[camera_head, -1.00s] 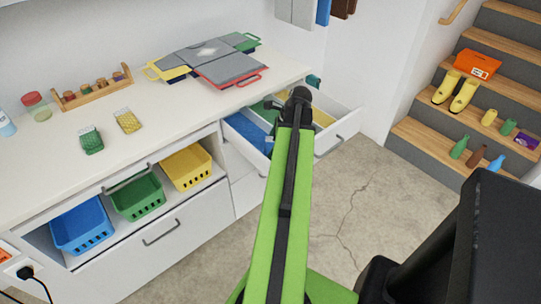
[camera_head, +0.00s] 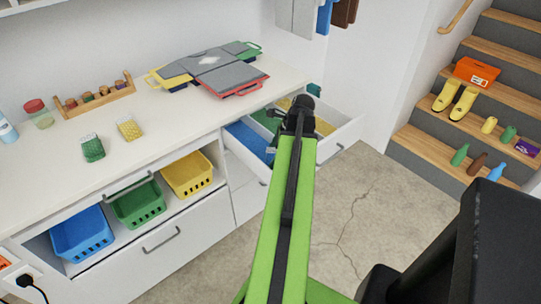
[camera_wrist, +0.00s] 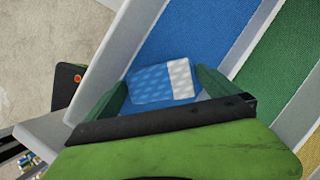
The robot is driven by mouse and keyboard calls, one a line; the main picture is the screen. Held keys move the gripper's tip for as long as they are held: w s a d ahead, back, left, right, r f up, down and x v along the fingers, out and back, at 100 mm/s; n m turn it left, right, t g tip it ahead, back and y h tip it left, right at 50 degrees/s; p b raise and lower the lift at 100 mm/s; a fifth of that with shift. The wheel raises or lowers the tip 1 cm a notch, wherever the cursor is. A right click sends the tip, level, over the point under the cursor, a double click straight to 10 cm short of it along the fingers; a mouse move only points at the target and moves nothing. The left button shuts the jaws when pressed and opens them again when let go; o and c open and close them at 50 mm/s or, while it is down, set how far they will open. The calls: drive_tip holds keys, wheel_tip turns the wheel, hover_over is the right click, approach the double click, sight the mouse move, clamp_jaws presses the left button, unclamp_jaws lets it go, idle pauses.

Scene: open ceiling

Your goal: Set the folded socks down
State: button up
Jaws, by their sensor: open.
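The folded socks (camera_wrist: 163,82), blue checked with a white band, lie in the blue compartment (camera_wrist: 190,35) of the open drawer in the wrist view. My gripper (camera_wrist: 160,90) is open, with one green finger on either side of the socks. I cannot tell whether the fingers touch them. In the head view my arm hides part of the open drawer (camera_head: 342,139), and the blue compartment (camera_head: 249,139) shows left of the arm.
Green (camera_head: 92,148) and yellow (camera_head: 129,127) folded bundles lie on the counter (camera_head: 50,175). Blue, green and yellow baskets stand in the shelf below. Drawer walls rise close beside my gripper. Floor right of the drawer is clear; stairs (camera_head: 425,150) hold several items.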

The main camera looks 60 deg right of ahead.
drive_tip(key=p+v, duration=0.8)
drive_tip(key=v, duration=0.2)
drive_tip(key=shift+r, duration=0.25)
drive_tip(key=w+a+f+n+g, duration=0.2)
drive_tip(key=w+a+n+g, duration=0.1)
drive_tip(key=w+a+n, duration=1.9)
drive_tip(key=a+n, duration=0.1)
drive_tip(key=a, duration=0.7)
drive_tip(key=w+a+n+h, duration=0.1)
drive_tip(key=a+n, duration=0.3)
drive_tip(key=a, duration=0.7)
drive_tip(key=w+a+n+g+h, duration=0.1)
drive_tip(key=w+a+n, duration=0.2)
drive_tip(key=a, duration=0.8)
drive_tip(key=shift+w+a+n, duration=0.15)
drive_tip(key=shift+a+n, duration=0.1)
drive_tip(key=shift+n, duration=0.05)
